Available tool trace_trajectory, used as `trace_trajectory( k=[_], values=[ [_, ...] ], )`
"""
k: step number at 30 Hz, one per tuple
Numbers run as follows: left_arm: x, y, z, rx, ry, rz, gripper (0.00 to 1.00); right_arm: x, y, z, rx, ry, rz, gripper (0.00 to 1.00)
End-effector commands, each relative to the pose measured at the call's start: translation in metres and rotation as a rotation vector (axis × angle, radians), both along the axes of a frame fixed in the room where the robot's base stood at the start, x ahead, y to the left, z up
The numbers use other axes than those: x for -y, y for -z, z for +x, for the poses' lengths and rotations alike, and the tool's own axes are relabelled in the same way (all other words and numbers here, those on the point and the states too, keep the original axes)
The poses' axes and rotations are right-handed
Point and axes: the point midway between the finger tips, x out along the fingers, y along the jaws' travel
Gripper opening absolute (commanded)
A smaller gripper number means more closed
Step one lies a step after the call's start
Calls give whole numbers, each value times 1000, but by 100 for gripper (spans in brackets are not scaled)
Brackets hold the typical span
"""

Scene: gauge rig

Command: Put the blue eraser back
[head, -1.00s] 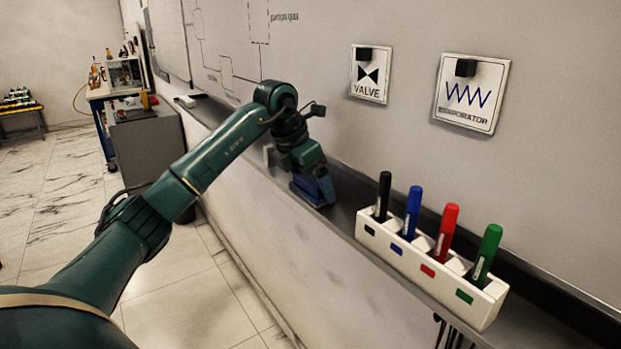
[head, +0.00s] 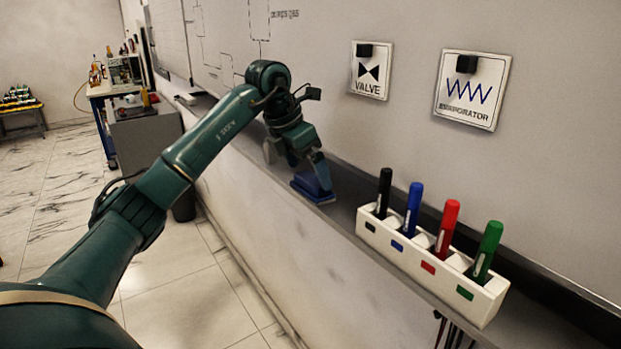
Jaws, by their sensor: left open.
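The blue eraser (head: 311,187) rests on the dark ledge under the whiteboard, left of the marker holder. My left gripper (head: 307,172) is at the eraser from above, with its fingers parted. A finger shows near the eraser's right side, and the gripper partly hides the eraser's back and top. I cannot tell whether the fingers still touch it. My right gripper is not in view.
A white holder (head: 432,273) with black, blue, red and green markers stands on the ledge (head: 342,208) to the right. VALVE (head: 369,71) and EVAPORATOR (head: 471,90) signs hang on the board. A white object (head: 187,100) lies at the ledge's far end.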

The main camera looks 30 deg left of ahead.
Motion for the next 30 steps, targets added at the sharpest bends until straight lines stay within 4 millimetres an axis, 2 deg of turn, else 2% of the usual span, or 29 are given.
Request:
trace_trajectory(
  k=[1,6,12,17,30],
  values=[
    [-2,-13,-4,6,-2,2,100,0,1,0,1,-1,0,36],
    [-7,-46,-17,4,-2,0,100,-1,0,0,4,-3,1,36],
    [-12,-72,-27,2,-1,0,100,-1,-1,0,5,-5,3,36],
    [-13,-79,-30,-1,-1,-1,100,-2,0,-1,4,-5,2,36],
    [-13,-79,-30,-1,-1,-1,100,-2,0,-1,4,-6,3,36]
  ],
)
